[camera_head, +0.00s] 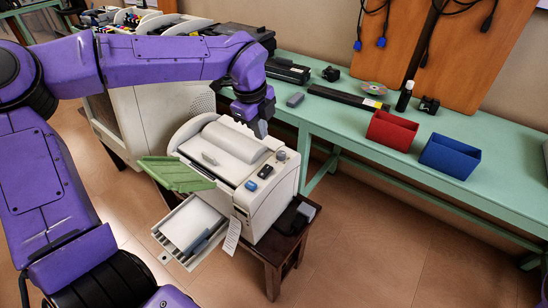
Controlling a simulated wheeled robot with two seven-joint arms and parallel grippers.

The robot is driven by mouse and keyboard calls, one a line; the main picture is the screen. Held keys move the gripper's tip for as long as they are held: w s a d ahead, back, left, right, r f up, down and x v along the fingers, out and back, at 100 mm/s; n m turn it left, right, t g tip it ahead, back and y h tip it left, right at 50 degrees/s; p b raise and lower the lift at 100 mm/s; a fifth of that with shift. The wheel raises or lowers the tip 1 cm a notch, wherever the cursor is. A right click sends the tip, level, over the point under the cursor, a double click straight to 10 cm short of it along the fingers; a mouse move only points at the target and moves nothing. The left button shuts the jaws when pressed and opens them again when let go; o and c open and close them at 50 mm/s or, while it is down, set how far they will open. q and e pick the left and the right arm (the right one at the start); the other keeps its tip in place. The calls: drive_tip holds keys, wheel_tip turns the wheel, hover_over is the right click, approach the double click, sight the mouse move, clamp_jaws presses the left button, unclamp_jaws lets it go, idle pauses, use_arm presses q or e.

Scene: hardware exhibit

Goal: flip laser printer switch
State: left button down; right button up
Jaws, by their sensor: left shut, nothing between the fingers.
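The laser printer (270,205) is a cream-coloured box on a small dark wooden stand. Its front tray and a green flap (175,173) hang open on the left. A black rocker-like part (265,171), a blue button (251,186) and a round grey knob (281,155) sit on its top right; I cannot tell for sure which is the switch. My left gripper (261,131) is shut and empty, pointing down over the printer's back right edge, close to the knob. I cannot tell whether it touches the printer. My right gripper is out of view.
A green bench (350,128) runs behind, with a red bin (391,131), a blue bin (449,156), a dark bottle and a disc. A larger light machine (142,115) stands left of the printer. The wooden stand (273,257) has open floor to its right.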

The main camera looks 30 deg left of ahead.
sight(268, 168)
use_arm(q)
drive_tip(key=f, duration=0.4)
drive_tip(key=w+f+p, duration=0.1)
drive_tip(key=f, duration=0.4)
drive_tip(key=w+f, duration=0.1)
drive_tip(key=f, duration=0.3)
drive_tip(key=shift+w+d+f+p, duration=0.1)
drive_tip(key=shift+f+p, duration=0.1)
drive_tip(key=shift+p, duration=0.2)
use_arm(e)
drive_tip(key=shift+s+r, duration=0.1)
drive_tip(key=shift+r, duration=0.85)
